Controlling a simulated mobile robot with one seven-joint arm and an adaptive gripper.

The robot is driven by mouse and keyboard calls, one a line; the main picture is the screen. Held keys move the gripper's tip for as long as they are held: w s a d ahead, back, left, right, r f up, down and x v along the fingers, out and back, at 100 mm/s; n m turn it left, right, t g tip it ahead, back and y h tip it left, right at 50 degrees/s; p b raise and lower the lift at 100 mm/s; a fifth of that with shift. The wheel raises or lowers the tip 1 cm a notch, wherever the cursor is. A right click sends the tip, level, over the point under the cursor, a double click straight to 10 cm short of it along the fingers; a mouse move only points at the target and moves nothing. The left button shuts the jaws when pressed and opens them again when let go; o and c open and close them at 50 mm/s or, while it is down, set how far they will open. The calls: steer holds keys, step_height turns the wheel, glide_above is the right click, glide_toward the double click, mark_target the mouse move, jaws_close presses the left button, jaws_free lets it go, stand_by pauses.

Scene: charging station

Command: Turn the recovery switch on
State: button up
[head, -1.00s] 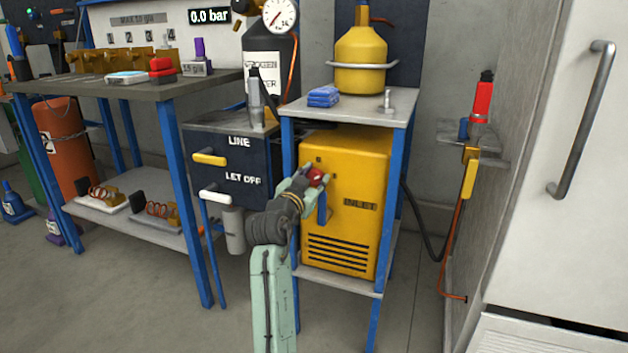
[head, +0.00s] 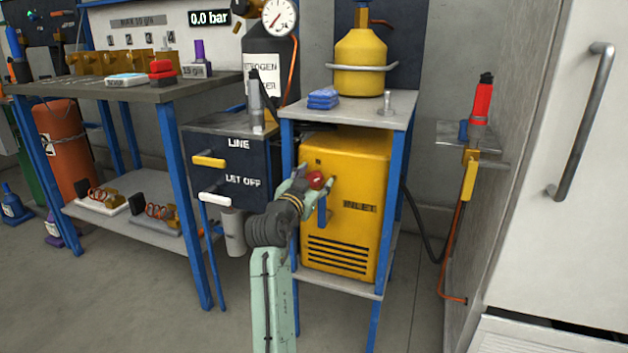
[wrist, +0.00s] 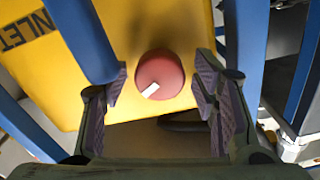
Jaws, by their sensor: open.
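The recovery unit is a yellow box (head: 350,180) marked INLET, standing on the shelf of a blue-legged stand. Its red round switch knob (head: 317,179) is on the upper left of the front face. In the wrist view the knob (wrist: 160,72) carries a white mark that points to the lower left. My gripper (head: 316,182) is open at the knob, with one finger on each side. In the wrist view the gripper (wrist: 163,82) shows gaps between both finger pads and the knob. The fingers partly hide the knob in the head view.
A blue handle (head: 322,208) is on the box front just below the knob, and it looms close to the left finger in the wrist view (wrist: 80,35). A blue stand leg (head: 290,150) is close left of my wrist. A dark LINE / LET OFF box (head: 232,150) is further left.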

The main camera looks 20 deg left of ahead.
mark_target(315, 173)
step_height(315, 173, up, 10)
stand_by(0.4)
steer(key=shift+d+p, duration=0.15)
steer(key=shift+p, duration=0.2)
